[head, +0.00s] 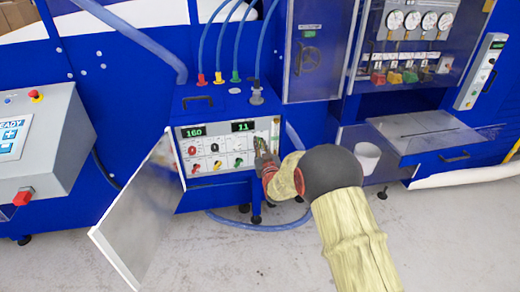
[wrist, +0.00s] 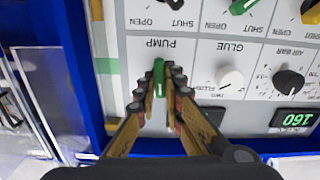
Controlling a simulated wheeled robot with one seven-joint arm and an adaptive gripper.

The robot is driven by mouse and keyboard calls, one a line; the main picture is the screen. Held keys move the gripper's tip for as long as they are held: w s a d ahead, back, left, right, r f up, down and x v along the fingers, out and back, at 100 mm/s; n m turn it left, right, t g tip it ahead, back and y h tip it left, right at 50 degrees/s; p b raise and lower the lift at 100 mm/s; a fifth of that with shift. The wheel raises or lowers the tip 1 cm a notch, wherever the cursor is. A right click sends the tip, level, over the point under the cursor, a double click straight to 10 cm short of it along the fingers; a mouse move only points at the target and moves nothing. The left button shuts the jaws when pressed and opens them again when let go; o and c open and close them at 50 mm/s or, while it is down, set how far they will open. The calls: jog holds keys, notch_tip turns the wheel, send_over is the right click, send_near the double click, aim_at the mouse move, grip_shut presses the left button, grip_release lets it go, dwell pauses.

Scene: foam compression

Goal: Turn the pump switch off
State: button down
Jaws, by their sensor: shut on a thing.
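The pump switch (wrist: 159,72) is a green knob on the white control panel, under the upside-down label PUMP in the wrist view. Its handle lies along the picture's vertical. My gripper (wrist: 161,88) is shut on it, with one finger on each side. In the head view my gripper (head: 262,148) reaches the right side of the control panel (head: 212,168) and hides the pump switch there.
A white glue knob (wrist: 230,78) and a black air bar knob (wrist: 288,80) sit beside the pump switch. The panel's door (head: 135,215) hangs open at the left. Displays read 160 and 11. A white bucket (head: 367,157) stands at the right.

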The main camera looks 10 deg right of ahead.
jog(key=n+b, duration=0.3)
jog(key=n, duration=0.1)
jog(key=shift+a+f+n, duration=0.1)
jog(key=shift+n, duration=0.3)
dwell(0.4)
jog(key=c, duration=1.9)
grip_release()
jog(key=shift+s, duration=0.1)
jog(key=s, duration=1.1)
jog(key=shift+s, duration=0.4)
